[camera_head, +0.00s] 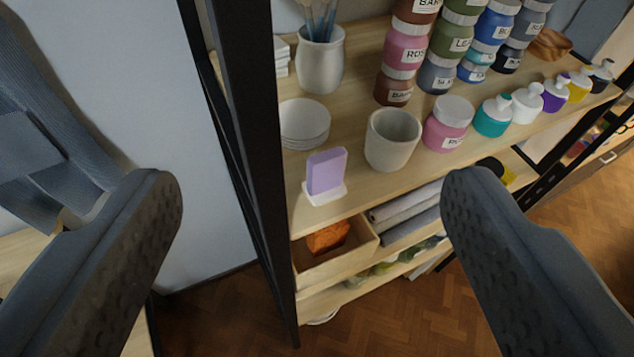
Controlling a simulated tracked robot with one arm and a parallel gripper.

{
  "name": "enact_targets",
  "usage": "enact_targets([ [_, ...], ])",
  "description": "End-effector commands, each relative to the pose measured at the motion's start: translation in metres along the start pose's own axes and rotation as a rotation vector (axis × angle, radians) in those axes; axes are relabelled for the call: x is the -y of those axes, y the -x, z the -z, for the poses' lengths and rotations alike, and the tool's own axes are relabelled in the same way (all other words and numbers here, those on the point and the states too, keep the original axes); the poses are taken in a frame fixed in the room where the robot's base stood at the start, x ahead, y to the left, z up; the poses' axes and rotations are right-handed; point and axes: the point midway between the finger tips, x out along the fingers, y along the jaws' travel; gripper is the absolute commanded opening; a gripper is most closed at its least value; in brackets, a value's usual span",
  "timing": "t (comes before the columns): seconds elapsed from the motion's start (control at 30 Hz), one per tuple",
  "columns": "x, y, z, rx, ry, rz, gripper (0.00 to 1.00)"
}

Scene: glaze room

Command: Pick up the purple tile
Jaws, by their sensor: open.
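The purple tile (326,173) stands upright on a small white stand (324,193) near the front edge of a wooden shelf, close to the shelf's left post. My gripper (312,195) is open and empty, with one dark finger at the left and one at the right of the view. The tile shows between the two fingers and farther away, apart from both.
A pale cup (392,139) stands right of the tile, and stacked white dishes (304,122) stand behind it. A black post (246,130) rises at left. Several paint jars (448,124) line the shelf. An open box (336,257) sits below.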

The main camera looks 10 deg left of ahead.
Motion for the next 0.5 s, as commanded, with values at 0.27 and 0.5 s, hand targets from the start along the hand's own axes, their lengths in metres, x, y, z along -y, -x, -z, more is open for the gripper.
enact_targets([
  [0.27,-0.051,-0.067,-0.034,0.103,0.085,0.243,0.71],
  [0.5,-0.077,-0.111,-0.086,0.151,0.133,0.380,0.71],
])
